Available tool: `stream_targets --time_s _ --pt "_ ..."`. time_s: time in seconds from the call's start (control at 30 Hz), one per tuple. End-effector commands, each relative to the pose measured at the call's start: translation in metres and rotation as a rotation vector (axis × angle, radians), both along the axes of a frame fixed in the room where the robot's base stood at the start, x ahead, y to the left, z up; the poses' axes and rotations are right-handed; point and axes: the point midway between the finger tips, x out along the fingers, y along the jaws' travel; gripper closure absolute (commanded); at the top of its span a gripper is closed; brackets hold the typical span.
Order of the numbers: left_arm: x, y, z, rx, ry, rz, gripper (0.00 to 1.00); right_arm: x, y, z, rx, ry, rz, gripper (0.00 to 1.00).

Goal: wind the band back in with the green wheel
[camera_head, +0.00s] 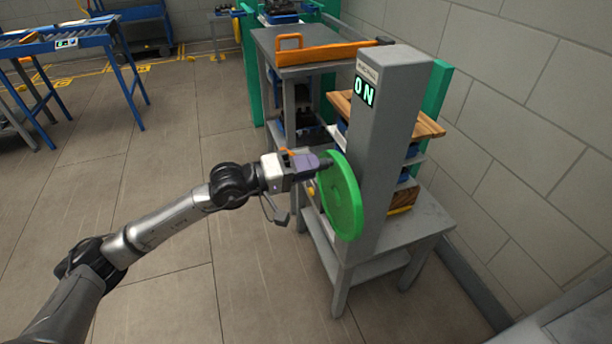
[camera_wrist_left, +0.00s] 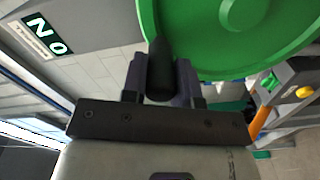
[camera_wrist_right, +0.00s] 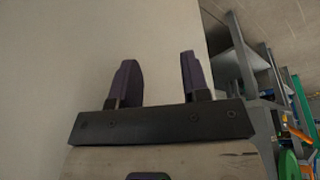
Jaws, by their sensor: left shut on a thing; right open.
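The green wheel (camera_head: 343,200) is mounted upright on the side of a grey post (camera_head: 392,140). The post carries a lit display (camera_head: 365,91) reading ON. My left gripper (camera_head: 318,164) is at the wheel's upper edge, shut on its dark handle (camera_head: 326,162). In the left wrist view the handle (camera_wrist_left: 160,68) stands between the fingers, with the green wheel (camera_wrist_left: 225,30) close behind. My right gripper (camera_wrist_right: 155,80) is open and empty in the right wrist view, in front of a plain pale surface. I cannot make out the band.
The post stands on a grey table (camera_head: 428,222) beside a stack with a wooden board (camera_head: 425,124). A blue conveyor (camera_head: 60,40) is far left. The floor (camera_head: 170,180) between is clear.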

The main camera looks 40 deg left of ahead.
Motion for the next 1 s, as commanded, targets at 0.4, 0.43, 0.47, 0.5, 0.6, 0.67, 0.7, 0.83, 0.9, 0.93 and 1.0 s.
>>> stream_targets --time_s 0.4,0.43,0.47,0.5,0.6,0.67,0.7,0.83,0.9,0.93,1.0 --pt "-0.004 -0.006 0.002 0.13 -0.09 -0.003 1.0 0.0 0.001 -0.018 0.004 0.001 -0.002 0.57" --pt "-0.004 -0.006 0.002 0.134 -0.092 -0.003 1.0 0.0 0.001 -0.019 0.004 0.001 -0.002 0.57" --pt "-0.004 -0.007 0.003 0.137 -0.094 -0.003 1.0 0.0 0.001 -0.019 0.004 0.001 -0.002 0.57" --pt "-0.004 -0.007 0.003 0.141 -0.097 -0.003 1.0 0.0 0.001 -0.019 0.004 0.001 -0.002 0.57" --pt "-0.005 -0.007 0.003 0.146 -0.1 -0.003 1.0 0.0 0.001 -0.019 0.002 0.0 -0.001 0.57" --pt "-0.005 -0.007 0.003 0.147 -0.1 -0.002 1.0 0.0 0.001 -0.019 0.002 0.0 -0.001 0.57" --pt "-0.005 -0.007 0.003 0.147 -0.1 -0.002 1.0 0.0 0.0 -0.019 0.001 0.0 -0.001 0.57" --pt "-0.005 -0.007 0.003 0.147 -0.1 -0.002 1.0 0.0 -0.001 -0.019 -0.003 0.001 0.001 0.57" --pt "-0.005 -0.007 0.003 0.147 -0.1 -0.002 1.0 0.0 -0.001 -0.019 -0.004 0.0 0.003 0.57" --pt "-0.005 -0.007 0.003 0.147 -0.1 -0.002 1.0 0.0 -0.001 -0.019 -0.005 0.0 0.004 0.57" --pt "-0.005 -0.007 0.003 0.147 -0.1 -0.002 0.68 0.0 -0.002 -0.019 -0.006 0.0 0.004 0.57"
